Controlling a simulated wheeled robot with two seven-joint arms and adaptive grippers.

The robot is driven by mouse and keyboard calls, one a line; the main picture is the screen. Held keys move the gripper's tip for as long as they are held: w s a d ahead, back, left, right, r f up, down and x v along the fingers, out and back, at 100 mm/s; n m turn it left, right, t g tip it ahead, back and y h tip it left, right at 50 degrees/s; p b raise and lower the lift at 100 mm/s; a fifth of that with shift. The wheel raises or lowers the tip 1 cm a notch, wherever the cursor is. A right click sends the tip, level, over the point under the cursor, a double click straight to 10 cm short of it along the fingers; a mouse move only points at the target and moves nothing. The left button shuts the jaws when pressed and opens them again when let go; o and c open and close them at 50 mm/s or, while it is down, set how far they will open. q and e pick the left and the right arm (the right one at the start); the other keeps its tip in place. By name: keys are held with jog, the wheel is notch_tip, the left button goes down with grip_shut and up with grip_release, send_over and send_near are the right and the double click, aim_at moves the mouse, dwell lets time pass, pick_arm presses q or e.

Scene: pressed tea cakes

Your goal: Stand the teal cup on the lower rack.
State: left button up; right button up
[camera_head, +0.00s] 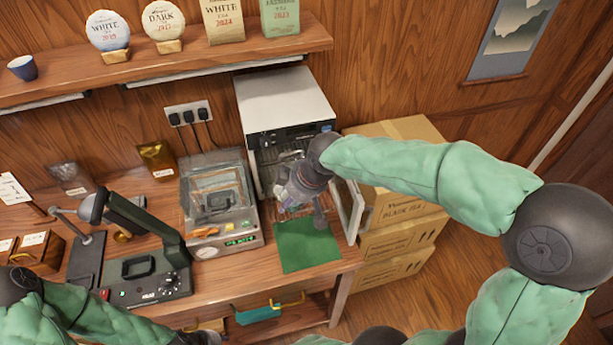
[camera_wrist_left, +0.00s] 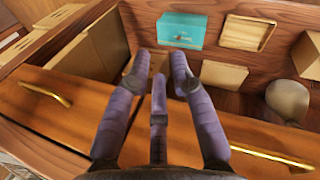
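I cannot make out a teal cup in either view. The white-topped cabinet (camera_head: 285,102) stands on the bench with its glass door (camera_head: 349,208) swung open to the right. My right gripper (camera_head: 287,198) is at the cabinet's open front, in front of its interior. The gripper and wrist hide most of the interior, so the lower rack cannot be told apart. Whether the right fingers are closed on anything is hidden. My left gripper shows in the left wrist view (camera_wrist_left: 159,65), fingers apart and empty, above drawer fronts with brass handles.
A green mat (camera_head: 305,245) lies before the cabinet. A glass-lidded machine (camera_head: 220,200) stands left of it. Cartons (camera_head: 400,210) are stacked right. A dark blue cup (camera_head: 22,68) is on the wall shelf. A teal box (camera_wrist_left: 182,30) lies low under the bench.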

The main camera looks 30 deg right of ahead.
jog(key=w+d+f, duration=0.2)
jog(key=w+f, duration=0.1)
jog(key=w+d+f+b, duration=0.1)
jog(key=w+d+f, duration=0.1)
jog(key=w+d, duration=0.1)
jog(key=w+d+f+b, duration=0.1)
jog(key=w+d+f, duration=0.2)
jog(key=w, duration=0.1)
jog(key=shift+f, duration=0.3)
jog(key=shift+w+d+f, duration=0.35)
jog(key=shift+w+f, duration=0.05)
jog(key=shift+f, duration=0.25)
jog(key=shift+w+f+b, duration=0.1)
jog(key=shift+f+b, duration=0.4)
jog(key=shift+f, duration=1.05)
jog(key=shift+c, duration=0.6)
jog(key=o, duration=1)
jog(key=shift+f, duration=0.1)
